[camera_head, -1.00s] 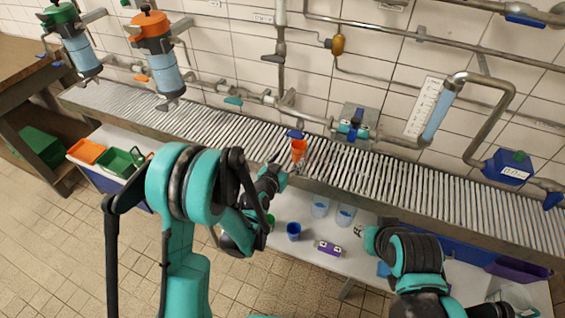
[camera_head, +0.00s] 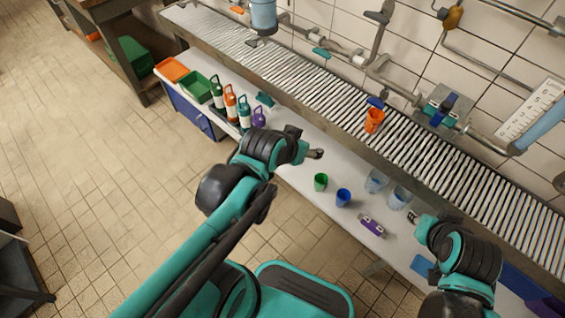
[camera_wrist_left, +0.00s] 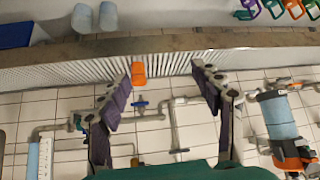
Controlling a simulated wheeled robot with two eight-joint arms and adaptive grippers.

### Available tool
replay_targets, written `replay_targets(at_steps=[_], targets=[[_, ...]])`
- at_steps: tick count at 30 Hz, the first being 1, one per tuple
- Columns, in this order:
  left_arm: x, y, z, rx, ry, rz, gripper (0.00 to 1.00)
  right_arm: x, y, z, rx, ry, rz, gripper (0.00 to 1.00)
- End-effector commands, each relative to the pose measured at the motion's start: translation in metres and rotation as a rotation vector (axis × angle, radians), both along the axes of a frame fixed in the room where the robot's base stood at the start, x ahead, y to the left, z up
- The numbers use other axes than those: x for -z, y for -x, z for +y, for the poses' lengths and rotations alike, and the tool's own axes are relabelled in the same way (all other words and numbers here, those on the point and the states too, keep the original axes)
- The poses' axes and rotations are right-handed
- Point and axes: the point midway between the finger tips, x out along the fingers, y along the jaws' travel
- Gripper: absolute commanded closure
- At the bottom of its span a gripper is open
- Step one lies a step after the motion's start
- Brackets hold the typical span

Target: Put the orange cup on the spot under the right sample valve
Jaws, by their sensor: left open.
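The orange cup (camera_head: 374,120) stands upright on the slatted drain shelf (camera_head: 330,98), directly under a blue-handled valve (camera_head: 376,102). In the left wrist view the orange cup (camera_wrist_left: 138,73) appears near one finger, with the blue-handled valve (camera_wrist_left: 140,106) close to it. My left gripper (camera_head: 316,153) is left of the cup and apart from it, in front of the shelf. In the left wrist view its fingers (camera_wrist_left: 165,88) are spread wide with nothing between them. My right gripper (camera_head: 417,218) is low at the right over the white counter; its fingers are too small to read.
Pipes run along the tiled wall.

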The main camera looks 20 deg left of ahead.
Motion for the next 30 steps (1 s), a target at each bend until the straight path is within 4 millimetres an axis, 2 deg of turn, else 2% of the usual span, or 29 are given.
replay_targets(at_steps=[1, 3, 6, 9, 30], targets=[[0.002, 0.019, 0.007, -0.021, -0.008, 0.026, 0.35, 0.000, 0.000, 0.000, 0.000, 0.000, 0.000, 0.70], [0.004, 0.039, 0.015, -0.047, -0.016, 0.060, 0.35, 0.000, 0.000, 0.000, 0.000, 0.000, 0.000, 0.70], [0.007, 0.059, 0.022, -0.073, -0.024, 0.092, 0.35, 0.000, 0.000, 0.000, 0.000, 0.000, 0.000, 0.70], [0.009, 0.068, 0.026, -0.087, -0.029, 0.107, 0.35, 0.000, 0.000, 0.000, 0.000, 0.000, 0.000, 0.70], [0.009, 0.069, 0.026, -0.088, -0.029, 0.110, 0.35, 0.000, 0.000, 0.000, 0.000, 0.000, 0.000, 0.70]])
